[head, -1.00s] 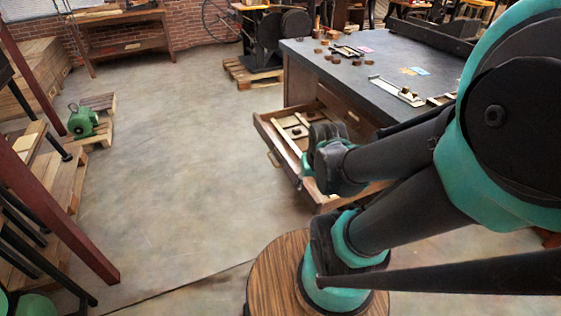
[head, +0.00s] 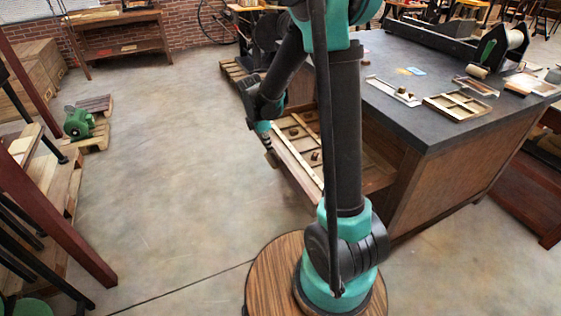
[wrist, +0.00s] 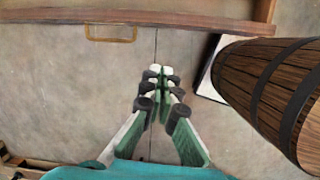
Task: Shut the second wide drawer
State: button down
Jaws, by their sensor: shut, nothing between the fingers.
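The wide drawer (head: 300,165) is pulled out of the dark-topped cabinet (head: 420,185) and holds wooden dividers and small blocks. Its wooden front and brass handle (wrist: 110,33) show at the top of the wrist view. My gripper (wrist: 160,72) is shut and empty, with floor behind its fingertips, apart from the handle and to its right in the picture. In the head view my gripper (head: 268,143) is at the drawer's front, partly hidden. My arm covers part of the drawer and cabinet, so which drawer in the stack this is cannot be told.
A wooden barrel (wrist: 270,85) stands close to the right of my gripper in the wrist view. A green motor (head: 78,122) sits on a pallet at the left. Trays (head: 460,105) lie on the cabinet top. The floor left of the drawer is clear.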

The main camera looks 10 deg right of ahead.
aim_at(281, 160)
jog(key=shift+n, duration=0.8)
jog(key=shift+w+d+f, duration=0.55)
jog(key=shift+d+f, duration=0.25)
jog(key=shift+f, duration=0.95)
jog(key=shift+w+d+f, duration=0.5)
jog(key=shift+d+f, duration=0.35)
jog(key=shift+f, duration=0.95)
jog(key=shift+w+d+f, duration=0.55)
jog(key=shift+d+f, duration=0.25)
jog(key=shift+f, duration=0.95)
jog(key=w+d, duration=0.2)
jog(key=d, duration=0.7)
jog(key=w+d, duration=0.3)
jog(key=d, duration=0.7)
jog(key=w+d, duration=0.2)
jog(key=d, duration=0.8)
jog(key=shift+w, duration=0.4)
jog(key=shift+a, duration=0.15)
